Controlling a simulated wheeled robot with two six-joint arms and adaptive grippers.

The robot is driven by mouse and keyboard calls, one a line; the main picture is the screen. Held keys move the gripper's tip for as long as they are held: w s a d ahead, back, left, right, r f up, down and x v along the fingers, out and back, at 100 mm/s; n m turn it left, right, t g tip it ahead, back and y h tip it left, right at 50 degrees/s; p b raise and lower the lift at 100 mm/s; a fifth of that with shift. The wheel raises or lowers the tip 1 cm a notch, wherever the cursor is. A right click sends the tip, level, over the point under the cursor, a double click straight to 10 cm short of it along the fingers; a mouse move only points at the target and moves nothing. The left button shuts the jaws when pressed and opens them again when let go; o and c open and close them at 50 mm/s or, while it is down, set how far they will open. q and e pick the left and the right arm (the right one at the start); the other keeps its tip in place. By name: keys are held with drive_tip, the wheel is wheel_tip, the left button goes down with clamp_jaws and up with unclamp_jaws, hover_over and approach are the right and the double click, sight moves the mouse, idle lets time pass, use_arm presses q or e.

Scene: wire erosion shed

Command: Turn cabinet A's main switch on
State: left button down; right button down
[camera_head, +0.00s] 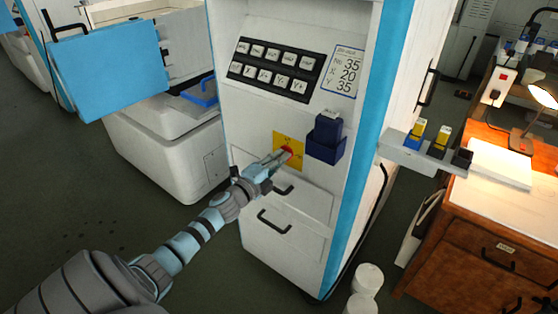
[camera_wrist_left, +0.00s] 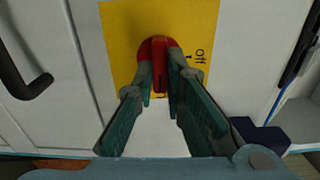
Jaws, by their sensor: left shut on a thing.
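The main switch is a red rotary handle (camera_wrist_left: 159,62) on a yellow plate (camera_wrist_left: 120,30) marked "off" at its right side. It also shows in the head view as a red knob (camera_head: 287,152) on the yellow plate (camera_head: 297,143), on the front of the white cabinet (camera_head: 235,118). My left gripper (camera_wrist_left: 160,88) is shut on the red handle, with one fingertip on each side of its grip bar. The bar points roughly upright in the left wrist view. In the head view the left gripper (camera_head: 275,160) reaches the switch from the lower left. My right gripper is not in view.
A black button panel (camera_head: 275,69) is above the switch. A dark blue holder (camera_head: 326,148) sticks out just right of it. Drawer handles (camera_head: 275,222) project below. A shelf with small coloured items (camera_head: 405,150) juts from the cabinet's right side. White rolls (camera_head: 366,280) stand on the floor.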

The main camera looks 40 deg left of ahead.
use_arm(q)
drive_tip(key=shift+f, duration=0.1)
drive_tip(key=c, duration=1.7)
unclamp_jaws()
drive_tip(key=shift+o, duration=0.2)
drive_tip(key=shift+s, duration=0.1)
